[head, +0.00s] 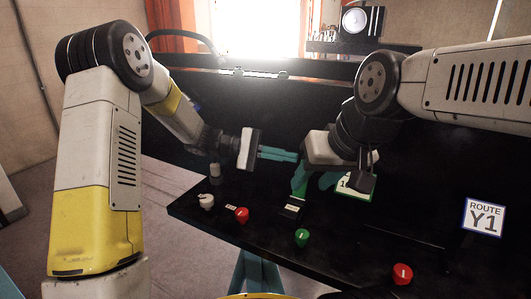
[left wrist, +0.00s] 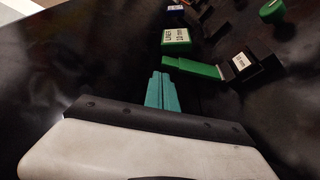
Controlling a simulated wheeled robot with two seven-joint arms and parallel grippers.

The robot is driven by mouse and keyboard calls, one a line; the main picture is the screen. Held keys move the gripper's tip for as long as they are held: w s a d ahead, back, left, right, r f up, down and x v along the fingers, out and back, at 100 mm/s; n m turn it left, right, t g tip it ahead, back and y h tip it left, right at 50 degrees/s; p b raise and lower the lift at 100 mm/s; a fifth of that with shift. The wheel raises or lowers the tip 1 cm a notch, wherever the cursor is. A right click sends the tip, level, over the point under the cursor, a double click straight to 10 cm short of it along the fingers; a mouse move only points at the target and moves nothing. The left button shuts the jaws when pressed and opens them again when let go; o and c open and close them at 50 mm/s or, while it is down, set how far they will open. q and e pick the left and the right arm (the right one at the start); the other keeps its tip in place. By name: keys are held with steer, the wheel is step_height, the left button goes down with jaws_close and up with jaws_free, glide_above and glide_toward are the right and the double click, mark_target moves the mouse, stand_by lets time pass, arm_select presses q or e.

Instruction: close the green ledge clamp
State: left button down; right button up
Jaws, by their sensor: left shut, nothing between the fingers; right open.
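A green bar (left wrist: 193,68), which looks like the green ledge clamp's arm, reaches toward a black block with a white label (left wrist: 240,63) in the left wrist view. Whether it is closed on anything I cannot tell. In the head view a green part (head: 300,184) shows above a labelled black block (head: 291,208), partly hidden by my right gripper. My left gripper (head: 293,155) is shut and empty, its teal fingers pointing right; in the left wrist view its fingertips (left wrist: 160,76) are just short of the green bar. My right gripper (head: 326,182) is open, pointing down beside the green part.
A green-edged label block (left wrist: 176,39) stands beyond the bar. On the black ledge are a white knob (head: 206,201), red knobs (head: 241,215) (head: 402,273) and a green knob (head: 302,237). A "ROUTE Y1" sign (head: 483,217) stands right. My two grippers are close together.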

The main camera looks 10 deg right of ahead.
arm_select(q)
steer(key=shift+x, duration=1.15)
steer(key=s+a+m+g+h, duration=0.1)
steer(key=s+a+m+h, duration=0.2)
steer(key=s+a+m, duration=0.3)
steer(key=shift+s+f+m, duration=0.35)
steer(key=shift+s+m, duration=1.3)
steer(key=shift+m, duration=0.55)
steer(key=shift+s+a, duration=0.1)
steer(key=shift+a, duration=0.1)
